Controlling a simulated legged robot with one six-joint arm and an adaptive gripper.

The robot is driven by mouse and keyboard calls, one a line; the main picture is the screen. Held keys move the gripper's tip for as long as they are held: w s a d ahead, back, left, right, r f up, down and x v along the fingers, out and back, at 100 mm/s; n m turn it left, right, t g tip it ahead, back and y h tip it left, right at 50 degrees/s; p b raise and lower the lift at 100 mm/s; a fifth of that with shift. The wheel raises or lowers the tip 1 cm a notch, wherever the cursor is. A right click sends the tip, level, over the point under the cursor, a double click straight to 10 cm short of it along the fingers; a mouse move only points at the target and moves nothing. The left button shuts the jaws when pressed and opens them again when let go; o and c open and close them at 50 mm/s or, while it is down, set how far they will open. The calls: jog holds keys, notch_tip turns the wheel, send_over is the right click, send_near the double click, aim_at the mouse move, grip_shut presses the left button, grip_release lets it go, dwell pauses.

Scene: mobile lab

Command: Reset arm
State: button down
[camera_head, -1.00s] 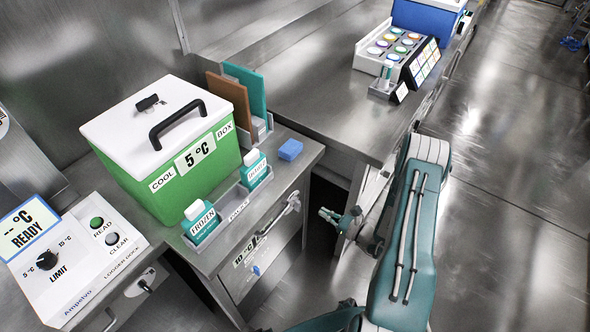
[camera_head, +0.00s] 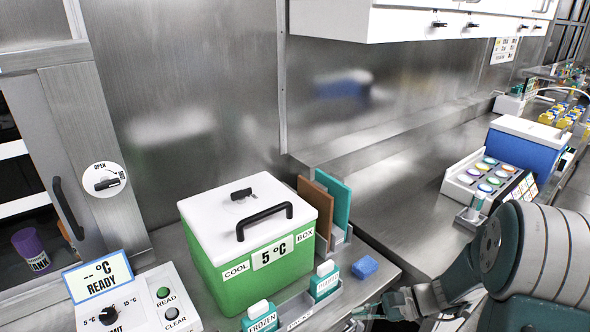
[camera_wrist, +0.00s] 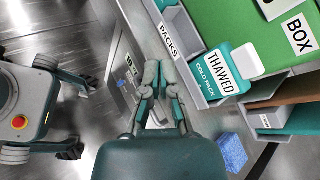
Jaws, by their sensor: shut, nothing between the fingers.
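My arm (camera_head: 530,255) is folded at the lower right of the head view. My gripper (camera_head: 364,312) is at its left end, low in front of the counter edge. In the wrist view my gripper (camera_wrist: 157,72) is shut and empty, with its fingertips together. It hangs over the drawer front beside the packs tray (camera_wrist: 171,22), touching nothing that I can make out.
A blue block (camera_head: 365,267) lies near the counter edge. A logger dock (camera_head: 135,305) is at left. A sample rack (camera_head: 485,180) stands further right.

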jog(key=s+r+n+t+h, duration=0.4)
jog(key=s+r+n+h, duration=0.9)
jog(key=s+r, duration=0.3)
jog(key=shift+d+r, duration=0.45)
jog(key=shift+r, duration=0.45)
